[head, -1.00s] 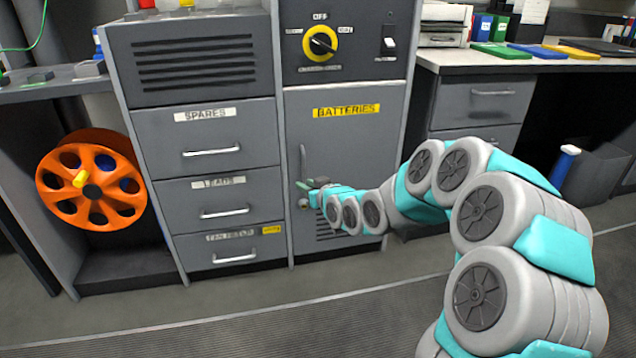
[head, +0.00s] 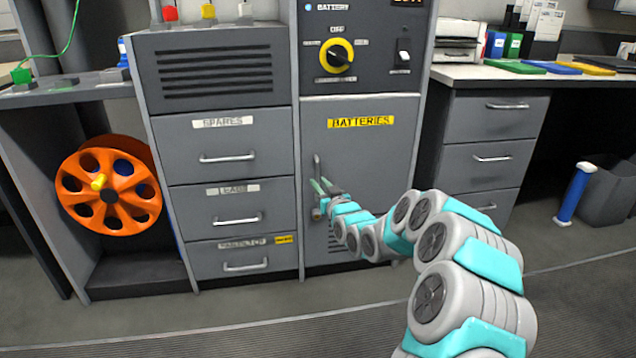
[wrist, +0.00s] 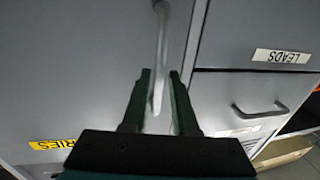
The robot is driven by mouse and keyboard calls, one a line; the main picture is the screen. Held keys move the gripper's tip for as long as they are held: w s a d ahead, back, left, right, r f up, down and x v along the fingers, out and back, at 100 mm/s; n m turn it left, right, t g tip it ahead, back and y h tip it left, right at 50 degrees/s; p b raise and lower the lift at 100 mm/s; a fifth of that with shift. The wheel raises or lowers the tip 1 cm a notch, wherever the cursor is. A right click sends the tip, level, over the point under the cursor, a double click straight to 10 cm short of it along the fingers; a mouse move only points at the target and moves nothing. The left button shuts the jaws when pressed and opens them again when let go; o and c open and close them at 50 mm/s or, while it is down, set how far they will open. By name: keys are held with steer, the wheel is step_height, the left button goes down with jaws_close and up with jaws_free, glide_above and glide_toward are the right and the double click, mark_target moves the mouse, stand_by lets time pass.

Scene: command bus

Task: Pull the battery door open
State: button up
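The battery door (head: 372,160) is a grey panel with a yellow BATTERIES label (head: 360,122). It looks shut, flush with its cabinet. Its thin vertical metal handle (head: 317,166) is near the door's left edge. My gripper (head: 321,186) is at the lower part of this handle. In the wrist view, the handle (wrist: 162,45) runs down between the two dark green fingers of my gripper (wrist: 161,78). The fingers are apart, one on each side of the bar, and a gap shows beside it. Part of the handle's lower end is hard to make out.
Drawers (head: 226,150) with bar handles stand left of the door. A rotary switch (head: 337,56) is above it. An orange reel (head: 108,190) is at the far left, and a desk with drawers (head: 490,118) at the right. The floor in front is clear.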

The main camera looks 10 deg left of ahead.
steer(key=shift+x, duration=1)
jaws_close()
stand_by(0.9)
